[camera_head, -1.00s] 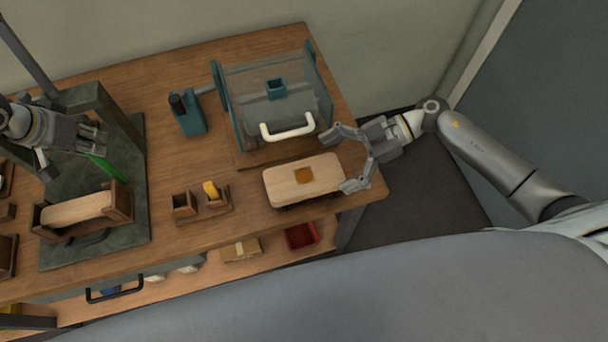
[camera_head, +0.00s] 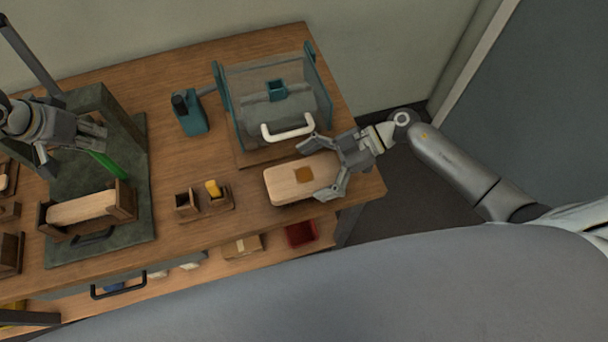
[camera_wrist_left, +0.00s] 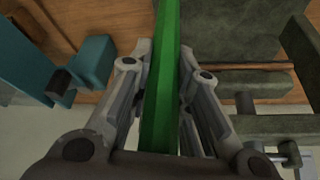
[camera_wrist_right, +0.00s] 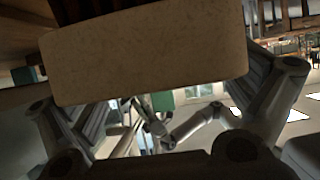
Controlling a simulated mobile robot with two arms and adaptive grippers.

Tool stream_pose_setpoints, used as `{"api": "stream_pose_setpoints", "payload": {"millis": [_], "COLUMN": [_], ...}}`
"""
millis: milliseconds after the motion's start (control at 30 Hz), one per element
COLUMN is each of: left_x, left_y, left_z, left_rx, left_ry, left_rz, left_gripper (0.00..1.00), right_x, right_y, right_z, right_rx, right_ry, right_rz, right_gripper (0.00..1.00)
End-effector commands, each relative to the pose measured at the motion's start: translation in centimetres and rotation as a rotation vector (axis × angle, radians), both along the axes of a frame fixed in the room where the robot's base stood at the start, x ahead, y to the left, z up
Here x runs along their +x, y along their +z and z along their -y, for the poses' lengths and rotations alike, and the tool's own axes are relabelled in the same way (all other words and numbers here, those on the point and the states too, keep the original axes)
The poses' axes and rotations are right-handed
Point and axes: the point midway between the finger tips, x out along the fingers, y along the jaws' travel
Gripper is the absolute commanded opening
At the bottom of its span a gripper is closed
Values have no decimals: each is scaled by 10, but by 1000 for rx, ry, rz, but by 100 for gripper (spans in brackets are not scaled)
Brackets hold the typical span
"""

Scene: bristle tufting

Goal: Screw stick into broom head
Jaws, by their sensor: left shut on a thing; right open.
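A pale wooden block (camera_head: 285,188), rounded at its corners with a brown square on top, lies at the table's right front; it looks like a broom head. My right gripper (camera_head: 322,168) is open, its fingers on either side of the block's right end. In the right wrist view the block (camera_wrist_right: 150,55) spans the gap between the open fingers; contact cannot be told. My left gripper (camera_head: 98,142) is shut on a green stick (camera_head: 110,167), which also runs between the fingers in the left wrist view (camera_wrist_left: 160,110). A second pale block (camera_head: 82,208) sits in a wooden cradle (camera_head: 124,200).
A grey-green stand (camera_head: 130,225) with an upright frame is under my left arm. A clear-fronted teal box (camera_head: 225,100) with a white handle (camera_head: 288,128) stands behind the right block. A teal device (camera_head: 190,122) and two small wooden holders (camera_head: 186,204) are mid-table.

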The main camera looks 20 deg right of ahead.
Motion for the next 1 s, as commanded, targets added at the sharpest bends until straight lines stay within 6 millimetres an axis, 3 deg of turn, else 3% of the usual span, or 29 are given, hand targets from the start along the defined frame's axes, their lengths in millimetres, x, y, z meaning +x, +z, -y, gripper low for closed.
{"api": "stream_pose_setpoints", "payload": {"millis": [233,667,1000], "left_x": [0,0,0], "left_y": [0,0,-1], "left_z": [0,0,0], "left_rx": [0,0,0], "left_ry": [0,0,0], "left_rz": [0,0,0], "left_gripper": [0,0,0], "right_x": [0,0,1], "right_y": [0,0,4], "right_z": [0,0,0], "right_rx": [0,0,2], "right_ry": [0,0,0], "right_rz": [0,0,3], "right_gripper": [97,42,41]}}
